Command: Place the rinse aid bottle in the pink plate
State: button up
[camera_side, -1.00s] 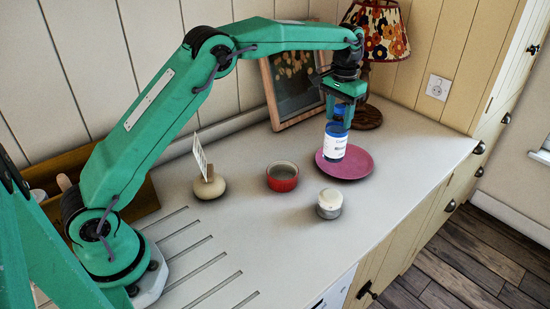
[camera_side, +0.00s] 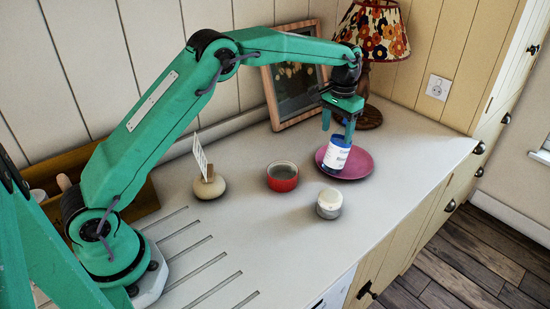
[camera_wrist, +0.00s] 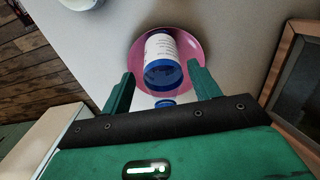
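The rinse aid bottle (camera_side: 336,154), blue with a white label, is over the pink plate (camera_side: 362,165) and leans in the side view. Its base appears to meet the plate; exact contact is hard to tell. My gripper (camera_side: 338,125) is just above the bottle with its fingers spread. In the wrist view the bottle (camera_wrist: 161,60) lies in front of the plate (camera_wrist: 195,48), its blue top towards me. My gripper (camera_wrist: 162,92) shows two fingers wide apart, with a gap to the bottle on both sides.
A red bowl (camera_side: 282,178) stands left of the plate, and a small white-lidded jar (camera_side: 329,204) stands in front. A round card holder (camera_side: 209,187) is further left. A picture frame (camera_side: 292,92) and a lamp (camera_side: 380,35) stand behind.

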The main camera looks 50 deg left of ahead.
aim_at(335, 140)
jog(key=shift+r, duration=6.15)
jog(key=s+a+r+t, duration=0.1)
jog(key=s+r, duration=0.4)
jog(key=s, duration=0.4)
jog(key=s+a+r+t, duration=0.15)
jog(key=s+r, duration=0.25)
jog(key=s, duration=0.5)
jog(key=s+f+t, duration=0.1)
jog(key=s+f, duration=0.2)
jog(key=s, duration=0.3)
jog(key=s+f+t, duration=0.1)
jog(key=s+f, duration=0.2)
jog(key=s, duration=0.4)
jog(key=s+a+f+t, duration=0.1)
jog(key=s+f, duration=0.2)
jog(key=s, duration=0.4)
jog(key=shift+f, duration=0.2)
